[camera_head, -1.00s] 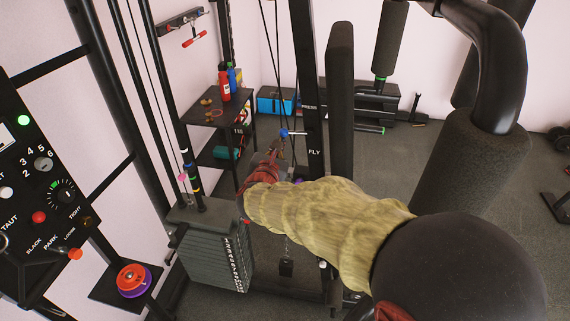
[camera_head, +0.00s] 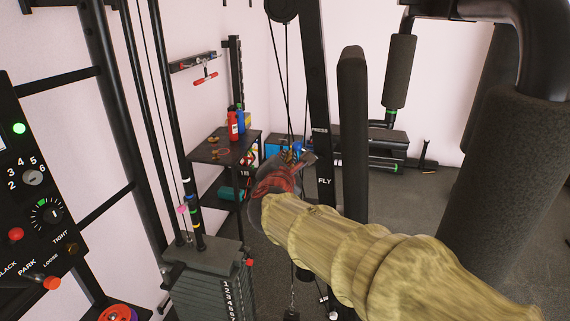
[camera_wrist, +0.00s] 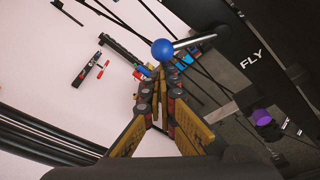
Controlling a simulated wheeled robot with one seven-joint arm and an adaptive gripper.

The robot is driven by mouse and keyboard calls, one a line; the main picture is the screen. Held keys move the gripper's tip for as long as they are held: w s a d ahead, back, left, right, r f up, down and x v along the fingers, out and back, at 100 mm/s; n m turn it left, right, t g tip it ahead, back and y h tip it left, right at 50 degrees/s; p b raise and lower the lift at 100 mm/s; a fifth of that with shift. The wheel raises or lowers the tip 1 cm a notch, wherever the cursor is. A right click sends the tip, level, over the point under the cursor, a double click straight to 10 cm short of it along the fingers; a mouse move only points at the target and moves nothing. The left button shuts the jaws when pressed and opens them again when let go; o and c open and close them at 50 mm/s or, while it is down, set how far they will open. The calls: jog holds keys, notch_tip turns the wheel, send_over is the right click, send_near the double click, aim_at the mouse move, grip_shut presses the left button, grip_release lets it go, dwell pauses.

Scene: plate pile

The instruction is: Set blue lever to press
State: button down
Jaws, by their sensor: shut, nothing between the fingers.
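The blue lever (camera_wrist: 162,49) shows in the wrist view as a blue ball on a short metal rod, joined to the black upright beside the word FLY. In the head view the upright (camera_head: 318,90) bears PRESS above FLY, and my gripper hides the lever. My gripper (camera_head: 291,156) is in front of the upright's left side in the head view. In the wrist view its fingertips (camera_wrist: 164,72) are together and empty, just below the blue ball. Whether they touch it I cannot tell.
A padded column (camera_head: 352,130) stands right of the upright. A weight stack (camera_head: 212,270) stands at lower left, near a control panel (camera_head: 35,190). A shelf (camera_head: 225,148) with bottles is behind my gripper. Cables run close left of the upright.

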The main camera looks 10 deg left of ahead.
jog(key=shift+f, duration=0.1)
dwell(0.4)
jog(key=s+a+f, duration=0.1)
jog(key=s, duration=0.8)
jog(key=shift+a, duration=0.3)
jog(key=shift+s+f, duration=0.15)
jog(key=shift+s, duration=0.05)
